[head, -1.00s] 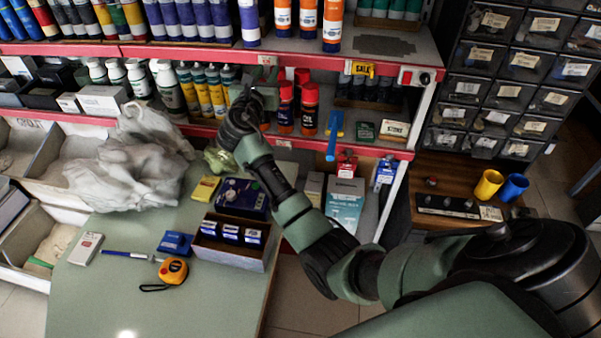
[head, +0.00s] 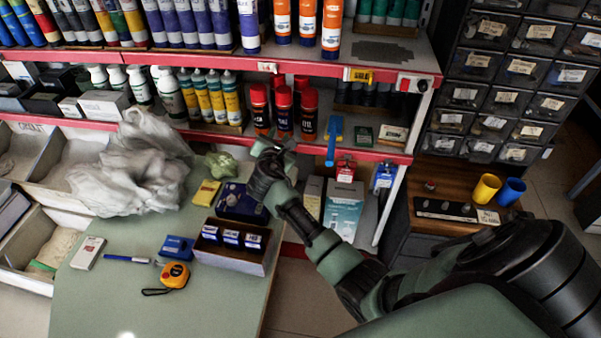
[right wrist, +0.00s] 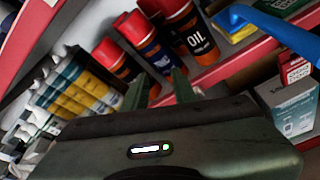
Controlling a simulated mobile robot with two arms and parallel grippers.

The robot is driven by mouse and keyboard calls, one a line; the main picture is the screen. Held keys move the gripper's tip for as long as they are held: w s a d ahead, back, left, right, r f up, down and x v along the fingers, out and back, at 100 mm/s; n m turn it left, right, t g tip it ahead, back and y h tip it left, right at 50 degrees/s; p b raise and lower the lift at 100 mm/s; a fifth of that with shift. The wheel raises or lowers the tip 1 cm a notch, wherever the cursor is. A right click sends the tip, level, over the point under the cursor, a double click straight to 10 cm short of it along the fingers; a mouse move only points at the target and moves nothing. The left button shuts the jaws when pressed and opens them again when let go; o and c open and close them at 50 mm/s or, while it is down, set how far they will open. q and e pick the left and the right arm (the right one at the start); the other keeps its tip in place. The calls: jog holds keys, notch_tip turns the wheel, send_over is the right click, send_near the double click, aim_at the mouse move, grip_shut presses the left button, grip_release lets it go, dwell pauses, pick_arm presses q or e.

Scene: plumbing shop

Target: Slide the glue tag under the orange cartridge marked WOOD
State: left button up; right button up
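Several orange-and-white cartridges stand on the upper shelf, including a left one (head: 281,22), a middle one (head: 307,24) and a right one (head: 332,28). Their lettering is too small to read, so I cannot tell which says WOOD. A small pale tag (head: 267,67) sits on the red upper rail, slightly left of below the left orange cartridge; its word is unreadable. My right gripper (head: 271,146) is below that tag, in front of the lower shelf's red edge. In the right wrist view its fingers (right wrist: 158,88) are apart with nothing between them. My left gripper is not in view.
Red-capped spray cans (head: 283,110) stand behind the right gripper on the lower shelf. A yellow SALE tag (head: 358,75) is farther right on the upper rail. A blue-handled tool (head: 333,140) overhangs the lower edge. The green counter (head: 120,285) holds small items.

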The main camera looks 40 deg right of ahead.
jog(key=s+d+f+m+g+y, duration=0.1)
jog(key=s+f+m, duration=0.1)
jog(key=f, duration=0.4)
jog(key=s+d+f+m+y+p, duration=0.1)
jog(key=s+d+f+m, duration=0.1)
jog(key=f, duration=0.4)
jog(key=shift+s+d+f+m+g, duration=0.2)
jog(key=shift+s+f+m+g, duration=0.15)
jog(key=shift+s+m, duration=0.55)
jog(key=shift+r, duration=0.1)
jog(key=m+t+h+b, duration=0.4)
jog(key=m+b, duration=0.9)
jog(key=m, duration=1.3)
send_near(275, 70)
jog(key=g+h, duration=0.1)
jog(key=x, duration=0.8)
jog(key=shift+w+a+p, duration=0.25)
jog(key=shift+w+p, duration=0.05)
jog(key=shift+p, duration=0.05)
grip_shut()
